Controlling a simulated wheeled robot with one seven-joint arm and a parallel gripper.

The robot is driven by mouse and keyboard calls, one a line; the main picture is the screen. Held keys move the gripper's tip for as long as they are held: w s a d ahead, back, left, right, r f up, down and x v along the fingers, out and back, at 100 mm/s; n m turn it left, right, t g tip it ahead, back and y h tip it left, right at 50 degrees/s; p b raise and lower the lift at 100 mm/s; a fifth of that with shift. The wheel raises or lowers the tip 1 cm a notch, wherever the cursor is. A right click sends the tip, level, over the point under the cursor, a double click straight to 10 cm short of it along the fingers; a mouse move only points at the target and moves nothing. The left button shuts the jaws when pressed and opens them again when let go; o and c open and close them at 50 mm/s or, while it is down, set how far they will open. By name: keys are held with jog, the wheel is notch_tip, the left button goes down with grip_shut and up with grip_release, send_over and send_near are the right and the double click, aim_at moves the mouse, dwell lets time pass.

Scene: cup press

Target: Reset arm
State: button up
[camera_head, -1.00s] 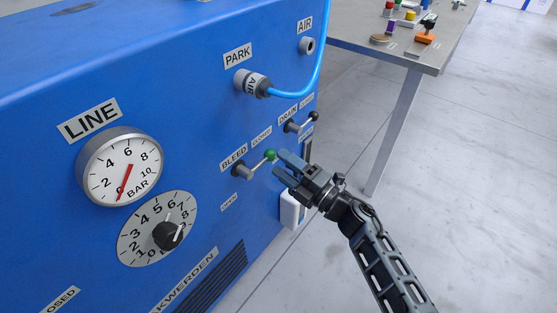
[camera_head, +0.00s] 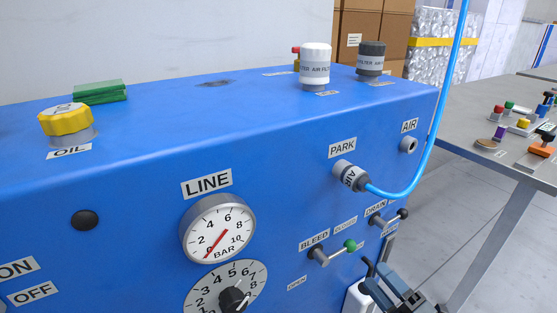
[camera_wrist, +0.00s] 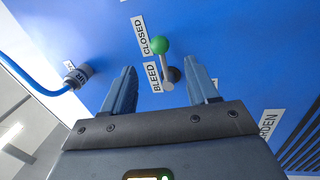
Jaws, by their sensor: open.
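My gripper (camera_head: 377,280) is open and empty at the lower edge of the head view, below and right of the BLEED lever's green knob (camera_head: 350,245). In the wrist view my two fingers (camera_wrist: 162,74) are spread apart. The BLEED lever (camera_wrist: 166,68) appears between and beyond them, with its green knob beside the CLOSED label. No contact with the lever shows. Most of my arm is outside the head view.
The blue machine (camera_head: 130,200) fills the left. A blue hose (camera_head: 425,160) runs from the PARK port past the AIR port (camera_head: 408,145). The DRAIN lever (camera_head: 385,220) sticks out nearby. A grey table (camera_head: 470,110) with small parts stands right, above open floor.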

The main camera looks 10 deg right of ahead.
jog(key=s+a+r+m+g+h, duration=0.2)
jog(key=s+a+r+m, duration=0.15)
jog(key=s+m, duration=0.6)
jog(key=s+a+r+m+g+h, duration=0.1)
jog(key=s+a+r+m+h, duration=0.3)
jog(key=s, duration=1)
jog(key=s+a+r+m+g, duration=0.2)
jog(key=s+r+m, duration=0.3)
jog(key=s+m, duration=0.5)
notch_tip(320, 180, up, 17)
jog(key=s+n+p, duration=0.1)
jog(key=n+p, duration=0.1)
jog(key=p, duration=1.5)
jog(key=shift+s+r+n+p, duration=0.15)
jog(key=shift+r+n+p, duration=0.05)
jog(key=shift+n+p, duration=0.2)
